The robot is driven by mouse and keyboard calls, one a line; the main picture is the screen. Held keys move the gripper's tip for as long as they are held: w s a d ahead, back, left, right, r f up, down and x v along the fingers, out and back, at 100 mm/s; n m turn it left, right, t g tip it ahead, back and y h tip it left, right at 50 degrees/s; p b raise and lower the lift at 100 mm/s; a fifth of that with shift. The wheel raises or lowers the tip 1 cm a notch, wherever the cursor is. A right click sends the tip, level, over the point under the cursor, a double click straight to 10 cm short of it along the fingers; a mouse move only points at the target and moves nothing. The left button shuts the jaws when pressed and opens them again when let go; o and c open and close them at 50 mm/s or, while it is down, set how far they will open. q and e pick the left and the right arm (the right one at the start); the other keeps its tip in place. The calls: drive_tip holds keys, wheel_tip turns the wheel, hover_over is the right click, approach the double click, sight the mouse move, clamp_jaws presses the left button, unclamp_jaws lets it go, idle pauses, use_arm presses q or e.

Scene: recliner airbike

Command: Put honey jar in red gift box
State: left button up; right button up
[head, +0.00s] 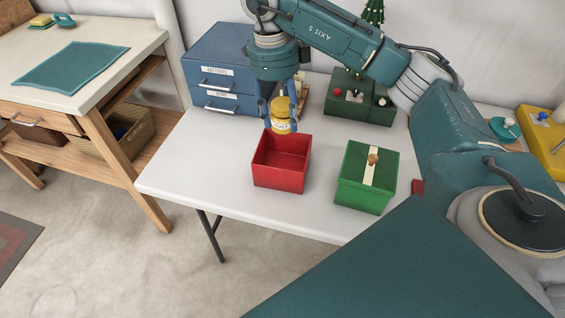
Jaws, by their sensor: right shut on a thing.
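The honey jar (281,122) is a small amber jar with a pale label. My right gripper (280,117) is shut on it and holds it upright, above the back part of the red gift box (281,184). The red gift box is open at the top and stands on the white table; the inside that shows is empty, and the jar covers part of its back rim. My left gripper is not in view.
A green box (364,193) with a cream stripe and a knob stands right of the red box. Behind are blue drawers (224,62) and a dark green box with coloured knobs (358,104). The white table (195,165) is clear at front left.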

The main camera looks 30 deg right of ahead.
sight(277, 128)
wheel_tip(277, 128, down, 17)
drive_tip(key=shift+r+p, duration=0.1)
drive_tip(key=shift+p, duration=0.6)
drive_tip(key=o, duration=1.1)
drive_tip(key=r, duration=0.4)
drive_tip(key=r+b, duration=0.1)
drive_tip(key=r, duration=0.3)
drive_tip(key=w+a+r+b, duration=0.1)
drive_tip(key=r, duration=0.3)
